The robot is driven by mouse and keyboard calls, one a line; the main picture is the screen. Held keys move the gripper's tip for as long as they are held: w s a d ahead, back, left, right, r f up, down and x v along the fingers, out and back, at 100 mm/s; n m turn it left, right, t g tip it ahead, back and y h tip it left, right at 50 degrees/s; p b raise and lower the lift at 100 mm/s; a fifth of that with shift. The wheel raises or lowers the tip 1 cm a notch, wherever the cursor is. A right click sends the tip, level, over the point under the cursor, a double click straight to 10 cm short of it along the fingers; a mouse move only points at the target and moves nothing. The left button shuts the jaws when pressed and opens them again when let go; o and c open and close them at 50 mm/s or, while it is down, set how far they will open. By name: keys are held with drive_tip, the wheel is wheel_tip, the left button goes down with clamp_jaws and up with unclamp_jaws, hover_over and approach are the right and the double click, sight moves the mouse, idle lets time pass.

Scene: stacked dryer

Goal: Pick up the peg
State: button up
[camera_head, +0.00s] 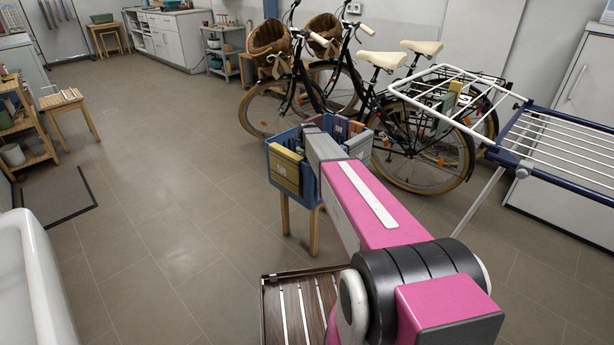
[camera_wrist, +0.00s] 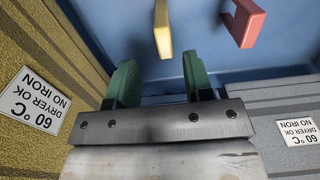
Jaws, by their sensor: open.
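In the wrist view, my gripper (camera_wrist: 160,78) is open, with two green fingertips set apart and nothing between them. A yellow piece (camera_wrist: 163,30), possibly the peg, lies just beyond the gap, roughly in line with it. A red piece (camera_wrist: 246,24) of similar look lies to the upper right. Both are against the blue inside of the crate (camera_wrist: 215,35). I cannot tell for sure which one is the peg. In the head view, my arm covers part of the blue crate (camera_head: 307,197), and neither the peg nor my fingertips can be made out.
The crate stands on a wooden-legged stool (camera_head: 285,214). Bicycles (camera_head: 425,165) stand behind it, a drying rack (camera_head: 560,150) to the right.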

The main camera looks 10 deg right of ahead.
drive_tip(key=f, duration=0.4)
drive_tip(key=shift+w+d+f, duration=0.1)
drive_tip(key=shift+w+f, duration=0.3)
clamp_jaws()
